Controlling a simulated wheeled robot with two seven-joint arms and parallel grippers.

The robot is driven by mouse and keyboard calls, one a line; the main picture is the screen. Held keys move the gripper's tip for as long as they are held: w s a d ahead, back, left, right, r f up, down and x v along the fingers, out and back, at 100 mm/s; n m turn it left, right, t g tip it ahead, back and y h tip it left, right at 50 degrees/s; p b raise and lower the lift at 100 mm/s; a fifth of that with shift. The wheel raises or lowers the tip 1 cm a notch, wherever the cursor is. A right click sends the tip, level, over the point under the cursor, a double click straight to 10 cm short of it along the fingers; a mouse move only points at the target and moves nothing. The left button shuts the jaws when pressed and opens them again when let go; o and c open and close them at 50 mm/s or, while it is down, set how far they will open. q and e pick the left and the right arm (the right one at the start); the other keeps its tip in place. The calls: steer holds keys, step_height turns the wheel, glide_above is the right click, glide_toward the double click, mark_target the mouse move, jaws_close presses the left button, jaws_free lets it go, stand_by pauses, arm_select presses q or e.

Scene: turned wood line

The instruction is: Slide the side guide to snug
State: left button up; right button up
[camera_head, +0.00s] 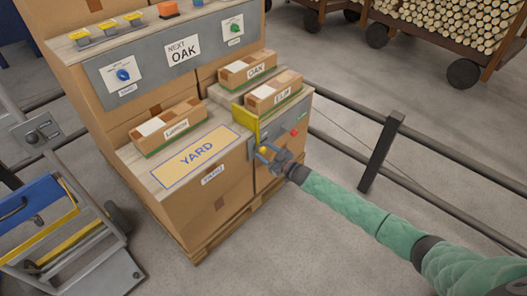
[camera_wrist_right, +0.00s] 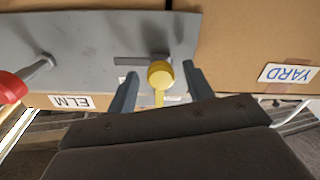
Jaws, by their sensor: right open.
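The yellow side guide (camera_head: 249,124) stands on the top of the box stack, beside the ELM pack (camera_head: 273,92); whether they touch cannot be told. On the grey front panel (camera_wrist_right: 80,42) is a round yellow knob (camera_wrist_right: 160,73) with a yellow stem, near a dark slot (camera_wrist_right: 135,61). My right gripper (camera_wrist_right: 162,84) is open, with one finger on each side of the knob and a gap showing at both sides. In the head view my right gripper (camera_head: 267,154) is at the panel, by the yellow knob. My left gripper is not in view.
A red knob (camera_head: 294,132) sits on the same panel to the right. The YARD mat (camera_head: 196,158), the LARCH-like labelled pack (camera_head: 168,127) and the OAK pack (camera_head: 247,68) are on the stack. A dark rail (camera_head: 380,152) runs at the right; a cart (camera_head: 68,230) stands left.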

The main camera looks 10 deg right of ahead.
mark_target(265, 140)
steer(key=shift+x, duration=0.85)
steer(key=shift+c, duration=0.2)
jaws_close()
steer(key=w+d, duration=0.1)
steer(key=d, duration=0.1)
steer(key=w+d+b, duration=0.1)
steer(key=w, duration=0.1)
steer(key=shift+d, duration=0.4)
steer(key=shift+w+d+r, duration=0.1)
steer(key=shift+w+d, duration=0.1)
steer(key=shift+d, duration=0.05)
steer(key=shift+o, duration=0.2)
jaws_free()
